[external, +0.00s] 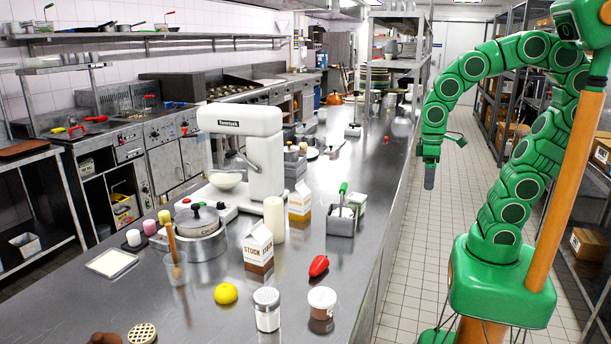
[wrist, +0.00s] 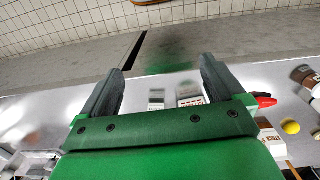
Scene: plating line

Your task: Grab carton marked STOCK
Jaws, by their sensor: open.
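The carton marked STOCK (external: 258,252), white above a brown lower part with a gabled top, stands upright on the steel counter (external: 215,318) in the external view. A partly cut-off white and brown shape (wrist: 270,142) beside the lemon in the wrist view looks like it, but its label cannot be read there. My gripper (external: 429,178) hangs beyond the counter's right edge, well apart from the carton. In the wrist view my gripper (wrist: 167,72) is open, with nothing between its two fingers.
A second carton (external: 300,203), a cream-coloured cylinder (external: 274,219) and a pot (external: 197,222) stand near the STOCK carton. The tiled aisle (external: 405,270) is clear.

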